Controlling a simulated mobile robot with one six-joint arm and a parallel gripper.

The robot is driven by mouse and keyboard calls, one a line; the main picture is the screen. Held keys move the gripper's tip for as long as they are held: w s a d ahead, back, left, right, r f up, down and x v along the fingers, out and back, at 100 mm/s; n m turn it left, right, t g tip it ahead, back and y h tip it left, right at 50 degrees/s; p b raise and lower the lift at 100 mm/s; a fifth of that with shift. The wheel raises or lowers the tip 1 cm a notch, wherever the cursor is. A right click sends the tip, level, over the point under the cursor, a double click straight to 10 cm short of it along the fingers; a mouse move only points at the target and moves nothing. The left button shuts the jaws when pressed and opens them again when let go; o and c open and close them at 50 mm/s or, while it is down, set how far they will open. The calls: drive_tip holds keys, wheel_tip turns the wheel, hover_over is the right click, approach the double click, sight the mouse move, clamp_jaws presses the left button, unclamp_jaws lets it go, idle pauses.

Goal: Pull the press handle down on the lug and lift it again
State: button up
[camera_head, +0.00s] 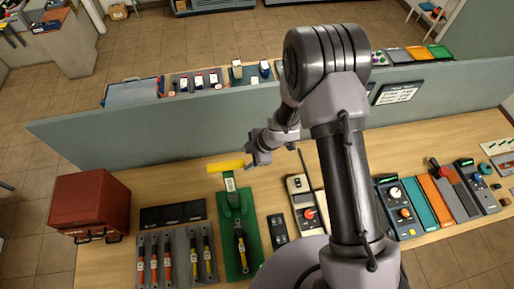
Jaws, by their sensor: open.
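The press stands on the wooden bench left of my arm. It has a green base (228,258) and an upright green post (231,186) with a white label. Its yellow press handle (222,166) sticks out level to the left from the top of the post. My gripper (249,160) is open at the right end of the handle; whether it touches the handle I cannot tell. A black and yellow item (241,246) lies on the front of the base. I cannot make out the lug.
A red toolbox (90,205) stands at the bench's left end. A grey board (178,265) holds several tools left of the press. A low grey-green partition (185,142) runs behind it. Meters (300,200) and coloured panels (422,202) lie to the right.

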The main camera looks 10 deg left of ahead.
drive_tip(key=v, duration=1.5)
drive_tip(key=shift+r, duration=0.2)
drive_tip(key=shift+s, duration=0.15)
